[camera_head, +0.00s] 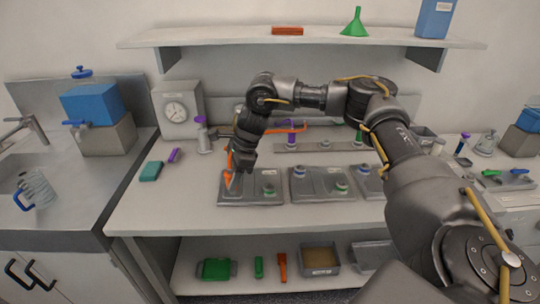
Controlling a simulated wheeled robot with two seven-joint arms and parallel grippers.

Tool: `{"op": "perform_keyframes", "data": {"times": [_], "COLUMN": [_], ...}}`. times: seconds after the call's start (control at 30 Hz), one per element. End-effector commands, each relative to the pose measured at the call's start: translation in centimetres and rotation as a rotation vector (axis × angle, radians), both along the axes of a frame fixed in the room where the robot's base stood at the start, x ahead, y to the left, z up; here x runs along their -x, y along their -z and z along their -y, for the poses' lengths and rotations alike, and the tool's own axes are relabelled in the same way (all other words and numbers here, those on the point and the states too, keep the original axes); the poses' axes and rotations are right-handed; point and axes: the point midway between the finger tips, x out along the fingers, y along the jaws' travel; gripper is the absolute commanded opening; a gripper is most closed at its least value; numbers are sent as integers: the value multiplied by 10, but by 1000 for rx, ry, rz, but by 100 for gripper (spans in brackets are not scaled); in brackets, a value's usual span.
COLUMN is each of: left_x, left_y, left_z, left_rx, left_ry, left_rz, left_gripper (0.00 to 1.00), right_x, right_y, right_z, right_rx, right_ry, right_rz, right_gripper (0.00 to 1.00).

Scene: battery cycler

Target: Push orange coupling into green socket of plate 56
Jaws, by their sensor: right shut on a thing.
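My right gripper (231,178) reaches in from the right over the leftmost grey plate (248,201). It is shut on the orange coupling (228,183), which shows partly below and beside the fingers at the plate's left part. Whether the coupling touches the plate or a socket is hard to tell. A green-ringed socket (268,188) shows on the right part of this plate. A middle plate (320,196) has a blue-ringed and a green-ringed fitting. A third plate (366,190) is partly behind my arm. Plate numbers are not legible. My left gripper is out of view.
A grey rail with upright fittings (325,146) runs behind the plates, with an orange line (290,129) above it. A dial gauge box (177,108), a teal block (151,171) and a purple piece (174,155) are at left. The front bench strip is clear.

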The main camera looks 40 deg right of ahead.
Motion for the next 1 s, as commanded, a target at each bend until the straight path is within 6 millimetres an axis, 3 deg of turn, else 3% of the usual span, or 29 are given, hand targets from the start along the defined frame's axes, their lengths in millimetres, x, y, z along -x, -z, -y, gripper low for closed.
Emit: {"op": "perform_keyframes", "data": {"times": [0.03, 0.2, 0.3, 0.4, 0.73, 1.0], "left_x": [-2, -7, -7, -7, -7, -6], "left_y": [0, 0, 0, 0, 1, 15], "left_z": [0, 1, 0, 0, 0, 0], "left_rx": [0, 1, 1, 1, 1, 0], "left_ry": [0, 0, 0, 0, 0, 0], "left_rz": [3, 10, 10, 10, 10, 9], "left_gripper": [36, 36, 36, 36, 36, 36], "right_x": [-7, -18, -18, -16, -15, -15], "right_y": [1, -1, -1, -2, 0, 14], "right_z": [24, 95, 126, 144, 154, 153], "right_rx": [-5, -3, -4, -2, -4, -4], "right_ry": [130, 484, 624, 707, 752, 750], "right_rz": [-3, 0, 4, 6, 8, 8], "right_gripper": [2, 2, 2, 2, 2, 2]}}
